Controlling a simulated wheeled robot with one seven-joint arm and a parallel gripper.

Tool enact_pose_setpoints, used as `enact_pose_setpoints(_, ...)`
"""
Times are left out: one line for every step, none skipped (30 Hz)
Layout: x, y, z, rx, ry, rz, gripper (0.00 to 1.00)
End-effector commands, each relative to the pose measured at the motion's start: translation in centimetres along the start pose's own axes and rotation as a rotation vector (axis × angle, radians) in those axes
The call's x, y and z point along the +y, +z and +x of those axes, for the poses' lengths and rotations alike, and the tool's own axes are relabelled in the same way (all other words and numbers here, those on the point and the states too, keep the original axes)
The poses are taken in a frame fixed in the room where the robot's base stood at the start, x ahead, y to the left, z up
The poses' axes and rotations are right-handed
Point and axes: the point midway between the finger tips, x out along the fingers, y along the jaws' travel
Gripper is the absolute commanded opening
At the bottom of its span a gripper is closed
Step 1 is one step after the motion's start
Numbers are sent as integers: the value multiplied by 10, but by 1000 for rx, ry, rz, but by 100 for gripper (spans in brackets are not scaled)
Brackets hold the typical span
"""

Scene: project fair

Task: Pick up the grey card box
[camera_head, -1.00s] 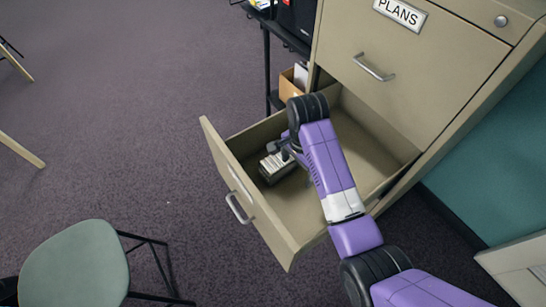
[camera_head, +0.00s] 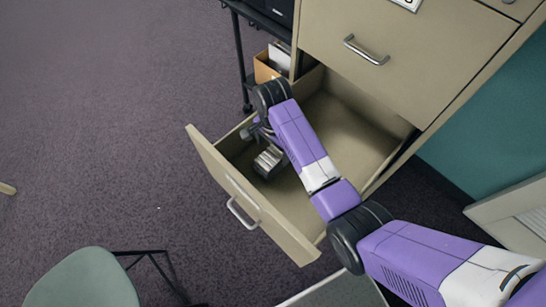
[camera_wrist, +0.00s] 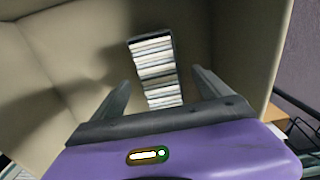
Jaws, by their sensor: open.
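The grey card box (camera_head: 269,161) lies in the open lower drawer (camera_head: 225,172) of the cabinet, near the drawer's front left part. In the wrist view the box (camera_wrist: 155,70) shows as a narrow dark box filled with a row of pale cards. My gripper (camera_wrist: 160,88) is open, with one finger on each side of the box's line in the wrist view. The near end of the box is hidden behind the gripper body. In the head view my gripper (camera_head: 256,134) is inside the drawer beside the box, partly hidden by my wrist. I cannot tell whether the fingers touch it.
The drawer walls stand close around my gripper. The closed upper drawer (camera_head: 410,50) with its handle is above. A black cart (camera_head: 240,55) with a cardboard box (camera_head: 264,66) stands behind. A green chair (camera_head: 85,280) stands at lower left.

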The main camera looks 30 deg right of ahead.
Motion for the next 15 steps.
enact_pose_setpoints(2, 0, 7, -2, 4, 0, 87)
enact_pose_setpoints(2, -1, 12, -2, 5, 0, 87)
enact_pose_setpoints(2, -1, 18, -2, 4, 0, 87)
enact_pose_setpoints(2, -1, 22, -2, 3, 0, 87)
enact_pose_setpoints(2, -1, 26, -1, 2, 0, 87)
enact_pose_setpoints(2, -1, 30, -1, 3, 0, 87)
enact_pose_setpoints(2, -1, 32, -1, 2, 0, 87)
enact_pose_setpoints(2, -1, 33, -1, 1, 0, 87)
enact_pose_setpoints(2, -1, 35, -1, 1, 0, 87)
enact_pose_setpoints(2, -1, 35, -1, 1, 0, 87)
enact_pose_setpoints(2, -1, 36, -1, 1, 0, 87)
enact_pose_setpoints(2, -1, 36, 0, 0, 0, 87)
enact_pose_setpoints(2, -1, 36, 0, 0, 0, 87)
enact_pose_setpoints(2, -1, 36, 0, 0, 0, 87)
enact_pose_setpoints(2, -1, 36, 0, 0, 0, 87)
